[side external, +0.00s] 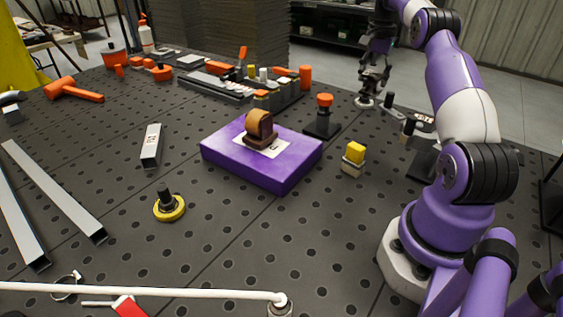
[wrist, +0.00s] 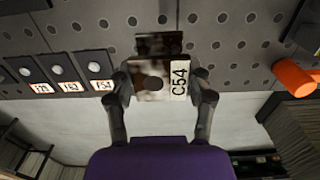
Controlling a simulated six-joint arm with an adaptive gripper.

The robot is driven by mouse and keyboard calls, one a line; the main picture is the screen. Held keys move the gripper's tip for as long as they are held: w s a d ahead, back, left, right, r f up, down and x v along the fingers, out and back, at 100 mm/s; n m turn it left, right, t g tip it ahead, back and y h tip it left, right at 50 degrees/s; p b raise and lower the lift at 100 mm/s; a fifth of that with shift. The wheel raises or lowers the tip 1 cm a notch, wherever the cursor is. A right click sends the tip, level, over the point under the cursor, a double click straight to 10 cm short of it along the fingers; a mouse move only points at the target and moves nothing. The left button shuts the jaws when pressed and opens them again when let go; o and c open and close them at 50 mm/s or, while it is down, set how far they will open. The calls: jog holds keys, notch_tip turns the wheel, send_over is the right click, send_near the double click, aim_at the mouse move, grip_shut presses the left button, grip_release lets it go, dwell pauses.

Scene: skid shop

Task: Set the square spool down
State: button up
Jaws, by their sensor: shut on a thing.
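My gripper (wrist: 160,88) is shut on the square spool (wrist: 150,86), a pale and brown squarish piece with a dark round spot and a white "C54" label. One finger lies on each side of it in the wrist view. In the side view my gripper (side external: 371,84) points down at the far right of the table. A small pale piece (side external: 365,102) shows below its fingers, close to the tabletop. I cannot tell whether it touches the table. A dark piece (wrist: 160,45) lies just beyond the spool in the wrist view.
Dark blocks with pale knobs and labels (wrist: 62,72) stand left of the spool in the wrist view. An orange cylinder (wrist: 292,78) is at right. A purple block (side external: 222,150) carries a brown curved piece (side external: 260,128). A yellow-topped block (side external: 353,156) stands nearby.

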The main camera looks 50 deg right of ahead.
notch_tip(320, 180, down, 9)
jog(key=shift+f, duration=0.15)
dwell(0.4)
jog(key=o, duration=1.3)
jog(key=shift+f, duration=0.15)
